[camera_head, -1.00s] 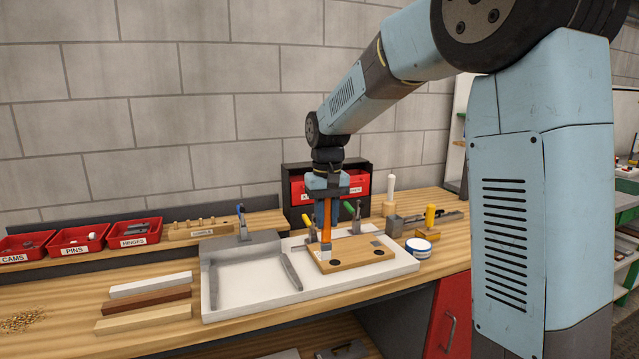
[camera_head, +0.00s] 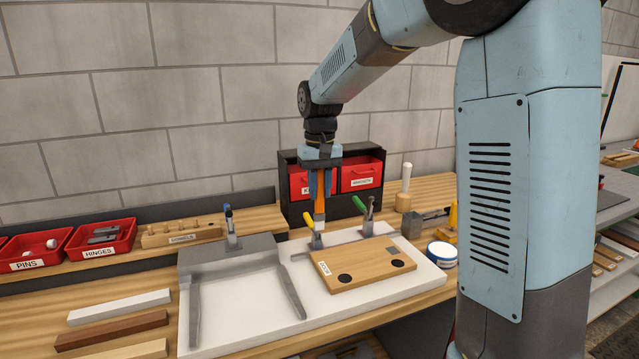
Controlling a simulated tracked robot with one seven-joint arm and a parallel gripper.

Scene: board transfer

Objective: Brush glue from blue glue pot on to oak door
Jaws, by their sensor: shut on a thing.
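My gripper (camera_head: 320,186) is shut on the orange handle of a brush (camera_head: 319,206), which hangs upright with its pale tip down. The brush tip is in front of the yellow-handled clamp in this view, and appears just behind the back left edge of the oak door (camera_head: 364,272). The oak door lies flat on the white board, with two dark round holes, a white label and a grey patch at its back right. The blue glue pot (camera_head: 442,255), a low tub with a blue band and white top, stands to the right of the board.
The white board (camera_head: 335,312) carries a grey frame (camera_head: 236,254) at left. Clamps with yellow (camera_head: 313,234) and green (camera_head: 367,212) handles stand behind the door. Red bins, a dowel block and wood strips lie to the left. A black rack with red drawers (camera_head: 360,174) stands behind.

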